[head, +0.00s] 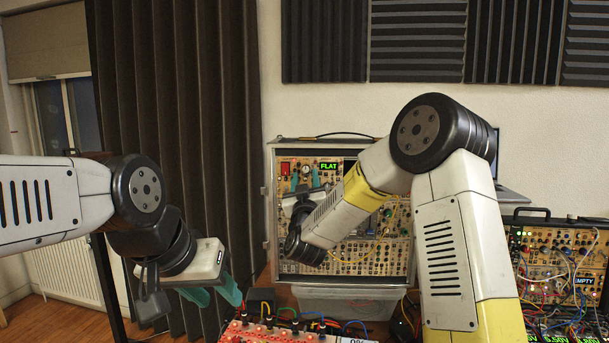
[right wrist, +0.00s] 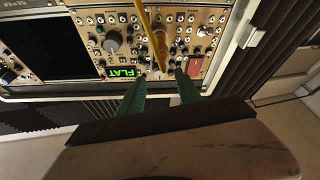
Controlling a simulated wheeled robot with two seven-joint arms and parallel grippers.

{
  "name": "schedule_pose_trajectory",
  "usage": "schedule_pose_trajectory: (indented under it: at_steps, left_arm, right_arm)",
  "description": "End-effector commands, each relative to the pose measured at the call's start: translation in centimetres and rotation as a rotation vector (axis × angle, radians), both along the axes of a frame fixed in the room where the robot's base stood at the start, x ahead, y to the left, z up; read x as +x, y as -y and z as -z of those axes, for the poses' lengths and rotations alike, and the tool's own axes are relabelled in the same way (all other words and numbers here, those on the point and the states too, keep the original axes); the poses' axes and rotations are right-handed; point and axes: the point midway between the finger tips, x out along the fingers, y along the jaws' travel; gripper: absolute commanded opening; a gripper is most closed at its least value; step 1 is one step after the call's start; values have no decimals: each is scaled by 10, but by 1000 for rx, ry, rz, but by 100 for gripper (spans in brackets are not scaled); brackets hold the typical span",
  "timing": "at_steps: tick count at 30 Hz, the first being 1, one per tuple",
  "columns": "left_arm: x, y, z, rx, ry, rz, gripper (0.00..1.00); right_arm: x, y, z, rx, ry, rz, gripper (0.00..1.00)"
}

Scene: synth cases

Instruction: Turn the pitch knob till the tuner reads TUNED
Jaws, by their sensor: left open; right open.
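The tuner display (head: 328,166) reads FLAT in green on the upright synth case (head: 411,262); it also shows upside down in the right wrist view (right wrist: 122,72). My right gripper (head: 305,178) is open in front of the panel, just left of the display. In the right wrist view its teal fingertips (right wrist: 161,78) stand apart on either side of a small round knob (right wrist: 157,74). I cannot tell whether they touch it, nor read its label. My left gripper (head: 214,294) is open and empty, low on the left, away from the panel.
A yellow cable (right wrist: 159,45) crosses the panel close to the right fingers. A red module (head: 285,168) is left of them. A second patched case (head: 558,250) stands at the right, a red device (head: 262,333) at the front. A grey bin (head: 345,304) is below the case.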

Motion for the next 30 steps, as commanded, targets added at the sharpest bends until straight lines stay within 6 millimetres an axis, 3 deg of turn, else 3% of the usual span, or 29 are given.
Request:
schedule_pose_trajectory:
  at_steps: [6,15,22,30]
  left_arm:
    - [0,0,0,0,0,0,42]
    - [0,0,0,0,0,0,42]
    - [0,0,0,0,0,0,42]
    - [0,0,0,0,0,0,42]
  right_arm:
    - [21,0,-9,1,0,-1,41]
    - [23,0,-10,-1,0,-2,41]
    - [23,0,-10,-1,0,-2,0]
    - [24,-2,-9,74,2,-3,0]
